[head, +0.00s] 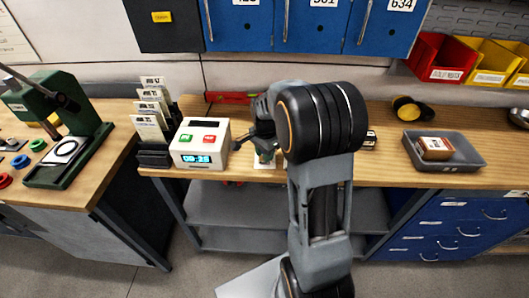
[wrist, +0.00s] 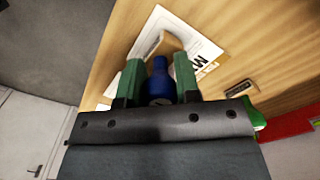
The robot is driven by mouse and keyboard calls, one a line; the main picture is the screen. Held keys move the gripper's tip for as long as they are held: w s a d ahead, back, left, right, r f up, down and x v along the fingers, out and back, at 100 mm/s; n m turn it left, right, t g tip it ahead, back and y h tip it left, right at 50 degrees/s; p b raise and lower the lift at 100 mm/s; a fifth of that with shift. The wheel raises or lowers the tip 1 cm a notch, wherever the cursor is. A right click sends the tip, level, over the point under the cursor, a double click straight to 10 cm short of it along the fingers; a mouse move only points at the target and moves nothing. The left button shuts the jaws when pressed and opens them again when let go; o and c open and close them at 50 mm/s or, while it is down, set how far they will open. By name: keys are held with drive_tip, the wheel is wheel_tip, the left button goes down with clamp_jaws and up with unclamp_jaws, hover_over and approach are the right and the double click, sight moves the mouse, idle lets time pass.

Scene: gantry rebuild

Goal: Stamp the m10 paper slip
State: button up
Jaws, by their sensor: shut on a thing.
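My gripper (wrist: 158,74) is shut on a blue-handled thing (wrist: 159,86), which looks like a stamp. Its blue knob sits between the two green fingers in the wrist view. A white paper slip (wrist: 205,52) with a large printed M lies on the wooden bench beyond the fingertips. A tan wooden piece shows over the slip; I cannot tell whether it belongs to the stamp. Whether the stamp touches the slip is also unclear. In the head view my gripper (head: 264,148) is low over the bench's front edge, partly hidden by my arm, with the slip (head: 268,161) beneath.
A white time clock (head: 202,143) stands just left of my gripper, beside a card rack (head: 153,155). A green lever press (head: 90,140) is farther left. A grey tray (head: 472,160) with a small box is at right. Blue cabinets (head: 245,30) hang above.

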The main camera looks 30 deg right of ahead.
drive_tip(key=shift+r+p, duration=2.4)
drive_tip(key=shift+r, duration=1)
drive_tip(key=shift+f, duration=0.1)
